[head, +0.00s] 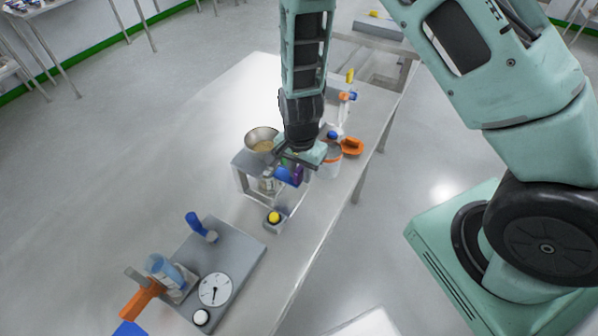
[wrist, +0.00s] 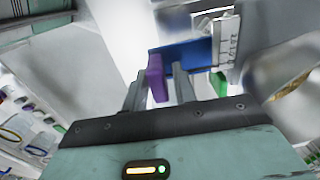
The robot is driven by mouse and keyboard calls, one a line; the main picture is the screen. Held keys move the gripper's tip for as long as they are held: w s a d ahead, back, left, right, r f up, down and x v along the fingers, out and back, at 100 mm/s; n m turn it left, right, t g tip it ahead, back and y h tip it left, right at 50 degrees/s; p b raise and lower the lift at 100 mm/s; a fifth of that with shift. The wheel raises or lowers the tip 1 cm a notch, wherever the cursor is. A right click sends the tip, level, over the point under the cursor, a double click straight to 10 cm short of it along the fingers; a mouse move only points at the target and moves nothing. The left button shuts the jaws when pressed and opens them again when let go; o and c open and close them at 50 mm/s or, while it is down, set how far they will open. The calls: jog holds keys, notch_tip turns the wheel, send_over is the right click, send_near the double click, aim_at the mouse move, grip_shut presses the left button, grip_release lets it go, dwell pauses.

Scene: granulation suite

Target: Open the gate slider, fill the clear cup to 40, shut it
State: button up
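The gate slider (wrist: 190,55) is a blue bar with a purple end tab (wrist: 155,78), beside a white marked scale (wrist: 226,45). In the head view, the blue slider (head: 285,175) shows just below my gripper (head: 300,160). In the wrist view, my gripper (wrist: 160,92) has its fingers on either side of the purple tab, with a gap visible on the right. A steel hopper (head: 262,138) holds tan granules above a grey stand (head: 243,163). A small clear vessel (head: 267,182) stands under it, partly hidden; its fill level cannot be told.
At front left, a grey board (head: 240,238) carries a blue handle (head: 197,224), a dial (head: 215,290) and a bluish translucent vessel (head: 163,268) beside an orange handle (head: 140,298). A yellow-topped button box (head: 274,219) sits near the stand. Orange items (head: 351,146) stand behind my gripper.

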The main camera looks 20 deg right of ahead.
aim_at(299, 168)
dwell(0.3)
notch_tip(299, 168, up, 7)
jog(key=p, duration=0.6)
jog(key=shift+s, duration=0.1)
jog(key=shift+a, duration=0.1)
jog(key=s+a+r+n+y+b, duration=0.2)
jog(key=s+a+r+n+b, duration=0.7)
jog(key=s+r+n, duration=0.3)
jog(key=s+d+n, duration=0.1)
jog(key=s+n, duration=0.1)
jog(key=s+n+h+b, duration=0.1)
jog(key=s+n, duration=0.1)
jog(key=s, duration=0.1)
jog(key=s+d+n+b, duration=0.1)
jog(key=s+n, duration=0.1)
jog(key=s, duration=0.1)
jog(key=shift+s+d+r+n, duration=0.15)
jog(key=shift+d+r+n, duration=0.15)
jog(key=shift+d, duration=0.05)
